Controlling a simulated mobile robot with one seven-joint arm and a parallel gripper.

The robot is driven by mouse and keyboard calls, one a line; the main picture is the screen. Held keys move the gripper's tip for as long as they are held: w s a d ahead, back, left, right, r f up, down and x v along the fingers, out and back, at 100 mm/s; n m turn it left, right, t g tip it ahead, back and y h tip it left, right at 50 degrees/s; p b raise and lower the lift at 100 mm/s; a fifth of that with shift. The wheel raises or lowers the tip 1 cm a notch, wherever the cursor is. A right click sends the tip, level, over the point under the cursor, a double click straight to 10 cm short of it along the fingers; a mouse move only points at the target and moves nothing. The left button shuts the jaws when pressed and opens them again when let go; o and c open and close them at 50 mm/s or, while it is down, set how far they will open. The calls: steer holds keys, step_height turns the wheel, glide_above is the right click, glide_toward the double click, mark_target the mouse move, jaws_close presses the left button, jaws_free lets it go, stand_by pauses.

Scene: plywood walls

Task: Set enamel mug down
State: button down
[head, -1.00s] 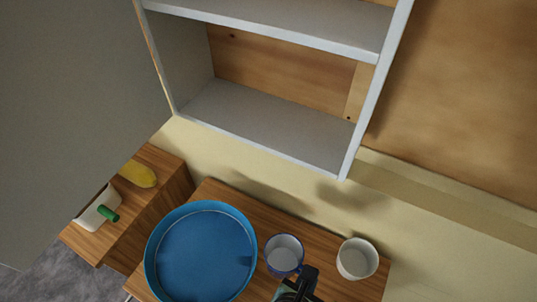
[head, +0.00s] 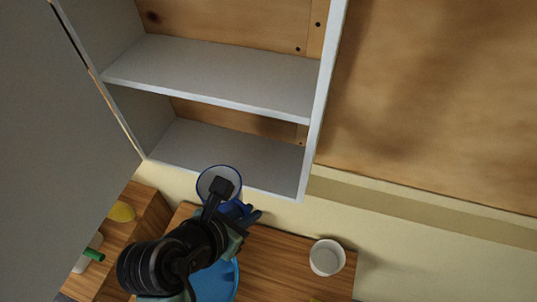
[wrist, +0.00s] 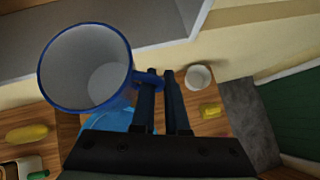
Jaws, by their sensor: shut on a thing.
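The enamel mug (head: 211,172), white inside with a blue rim, is held up in front of the shelf unit's lower edge in the head view. In the wrist view the mug (wrist: 88,68) is at the upper left, its opening facing the camera and its inside empty. My gripper (wrist: 163,82) is shut on the mug's handle, at the mug's right side. In the head view my gripper (head: 238,205) partly covers the mug. The counter lies below the mug, with a clear gap.
An open grey shelf unit (head: 215,80) hangs above the wooden counter (head: 275,265). A white cup (head: 327,257) stands on the counter at the right. A blue round tray (head: 222,278) is mostly behind my arm. A yellow object (head: 121,212) lies at the left.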

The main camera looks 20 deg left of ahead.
steer(key=w+d+p, duration=0.1)
steer(key=w, duration=0.5)
steer(key=w+d+p, duration=0.1)
steer(key=w, duration=0.2)
steer(key=shift+w+d+p, duration=0.25)
steer(key=shift+d+p, duration=0.05)
steer(key=w, duration=0.1)
steer(key=w+p, duration=0.1)
steer(key=w+d+p, duration=0.1)
steer(key=shift+w+f, duration=0.25)
steer(key=shift+w, duration=0.1)
steer(key=shift+f, duration=0.5)
steer(key=c, duration=0.9)
jaws_free()
steer(key=shift+f, duration=0.15)
steer(key=b+v, duration=0.3)
steer(key=v, duration=0.9)
steer(key=shift+s, duration=0.1)
